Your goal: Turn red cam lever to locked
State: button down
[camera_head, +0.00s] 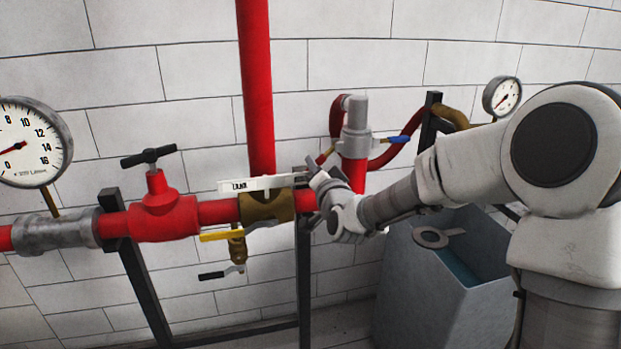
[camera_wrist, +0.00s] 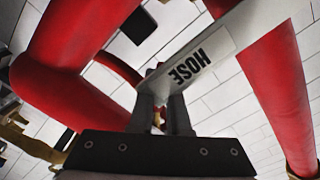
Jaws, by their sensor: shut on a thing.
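My gripper (camera_head: 326,184) is at the right end of the red horizontal pipe, beside the brass valve. In the wrist view its two fingers (camera_wrist: 165,103) are close together, with a small red piece (camera_wrist: 158,117) showing between them. This looks like the red cam lever, but most of it is hidden by the fingers and by a white plate marked HOSE (camera_wrist: 188,66). The plate crosses in front of the fingertips. The lever's turn position cannot be read. In the head view my gripper and wrist cover this spot.
A white TANK plate (camera_head: 250,185) sits above the brass valve (camera_head: 268,207). Yellow (camera_head: 221,236), black (camera_head: 213,275) and blue (camera_head: 396,139) handles stick out nearby. A red vertical pipe (camera_head: 257,80) rises left of my gripper. A grey tank (camera_head: 440,290) stands below my forearm.

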jog(key=n+b, duration=0.1)
jog(key=d+f+n+b, duration=0.1)
jog(key=b, duration=0.1)
jog(key=f+n+b, duration=0.1)
jog(key=shift+w+d+n+b, duration=0.25)
jog(key=shift+d+n+b, duration=0.05)
jog(key=shift+n, duration=0.1)
jog(key=n+b, duration=0.1)
jog(key=d+n+b, duration=0.1)
jog(key=shift+w+d+f+n+b, duration=0.1)
jog(key=shift+w+d+n+b, duration=0.1)
jog(key=shift+n+b, duration=0.15)
jog(key=shift+w+d+n+b, duration=0.1)
jog(key=shift+d+n+b, duration=0.2)
jog(key=shift+n+b, duration=0.2)
jog(key=shift+d, duration=0.1)
jog(key=c, duration=0.9)
grip_release()
